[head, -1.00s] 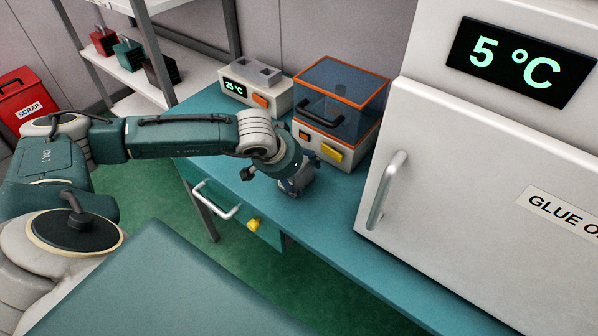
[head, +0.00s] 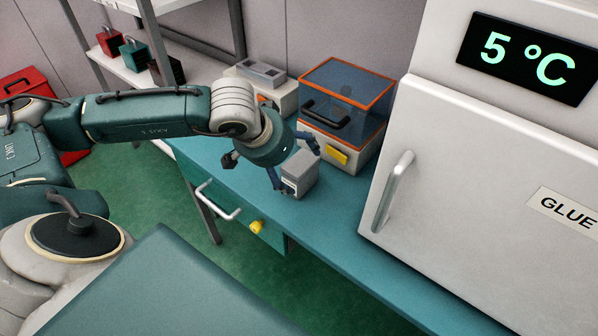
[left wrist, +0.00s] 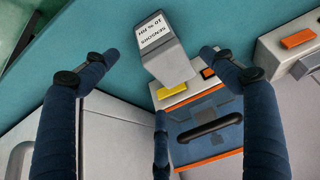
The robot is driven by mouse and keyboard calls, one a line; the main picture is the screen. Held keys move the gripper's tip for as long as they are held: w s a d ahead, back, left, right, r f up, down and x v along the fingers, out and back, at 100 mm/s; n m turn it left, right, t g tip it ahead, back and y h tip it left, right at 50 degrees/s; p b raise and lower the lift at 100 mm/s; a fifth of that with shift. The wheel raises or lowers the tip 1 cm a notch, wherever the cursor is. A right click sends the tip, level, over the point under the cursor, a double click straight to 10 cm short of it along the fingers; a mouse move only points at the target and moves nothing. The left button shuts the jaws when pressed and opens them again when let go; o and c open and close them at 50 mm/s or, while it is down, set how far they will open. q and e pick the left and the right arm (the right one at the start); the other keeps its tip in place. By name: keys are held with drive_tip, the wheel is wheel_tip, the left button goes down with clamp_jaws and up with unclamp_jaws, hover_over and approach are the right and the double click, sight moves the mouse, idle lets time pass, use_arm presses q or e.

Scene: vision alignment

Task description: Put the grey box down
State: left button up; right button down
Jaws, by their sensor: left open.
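The grey box (head: 300,174) stands on the teal bench (head: 345,210), in front of the clear-lidded box. In the left wrist view the grey box (left wrist: 167,52) shows a white label with upside-down print reading sensors, 10 % RH. My left gripper (head: 297,168) is open, with its blue fingers spread around the grey box. In the left wrist view gaps show between the fingertips (left wrist: 159,55) and the box sides. My right gripper is not in view.
A clear-lidded box with orange trim (head: 345,95) stands just behind. A white unit with a grey top (head: 262,75) is beside it. A large white cabinet (head: 490,170) with a handle bounds the right. A drawer handle (head: 218,203) sticks out from the bench front.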

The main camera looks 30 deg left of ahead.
use_arm(q)
drive_tip(key=shift+v, duration=1.55)
